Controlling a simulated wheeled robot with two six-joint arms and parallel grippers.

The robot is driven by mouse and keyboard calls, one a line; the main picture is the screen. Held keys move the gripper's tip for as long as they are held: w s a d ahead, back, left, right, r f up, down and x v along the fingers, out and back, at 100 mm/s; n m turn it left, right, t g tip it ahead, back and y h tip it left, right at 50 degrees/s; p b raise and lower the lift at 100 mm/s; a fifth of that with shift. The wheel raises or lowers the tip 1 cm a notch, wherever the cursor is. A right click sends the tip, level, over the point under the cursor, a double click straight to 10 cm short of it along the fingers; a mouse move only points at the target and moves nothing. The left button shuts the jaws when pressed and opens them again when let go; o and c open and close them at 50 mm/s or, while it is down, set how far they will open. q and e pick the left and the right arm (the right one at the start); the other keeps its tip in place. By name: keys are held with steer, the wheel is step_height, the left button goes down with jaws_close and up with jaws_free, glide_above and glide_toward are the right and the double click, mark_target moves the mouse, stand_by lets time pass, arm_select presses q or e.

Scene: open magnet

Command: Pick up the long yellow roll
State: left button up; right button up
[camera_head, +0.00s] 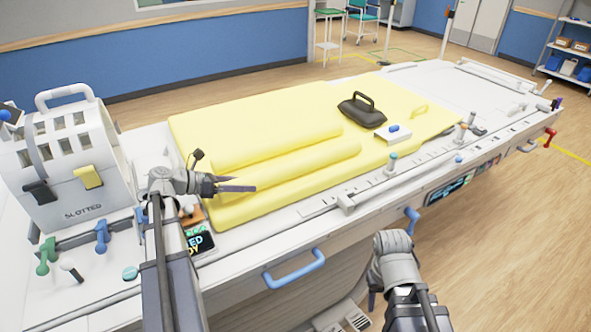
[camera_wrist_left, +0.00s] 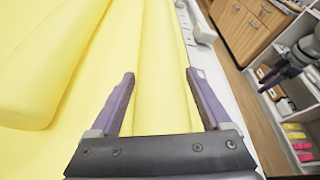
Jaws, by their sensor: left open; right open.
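Two long yellow rolls lie side by side on a yellow pad (camera_head: 385,95): a rear roll (camera_head: 275,146) and a slimmer front roll (camera_head: 310,169). I cannot tell which one the task means. My left gripper (camera_head: 240,184) is open at the near-left end of the front roll. In the left wrist view, its two fingers (camera_wrist_left: 159,75) are apart with the front roll (camera_wrist_left: 155,50) showing between them; contact is not clear. The thicker rear roll (camera_wrist_left: 35,65) lies left of the fingers. My right gripper (camera_head: 373,293) hangs over the floor beside the table, away from the rolls, its fingers mostly hidden.
A dark handled bag-like weight (camera_head: 362,112) and a small white box (camera_head: 393,133) sit on the pad's right part. A white slotted holder (camera_head: 70,165) stands at the table's left. A blue handle (camera_head: 295,270) juts from the near side. Floor right of the table is clear.

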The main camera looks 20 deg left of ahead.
arm_select(q)
steer(key=shift+c, duration=0.4)
steer(key=c, duration=1.1)
steer(key=shift+r, duration=0.1)
step_height(320, 180, up, 10)
steer(key=p, duration=1)
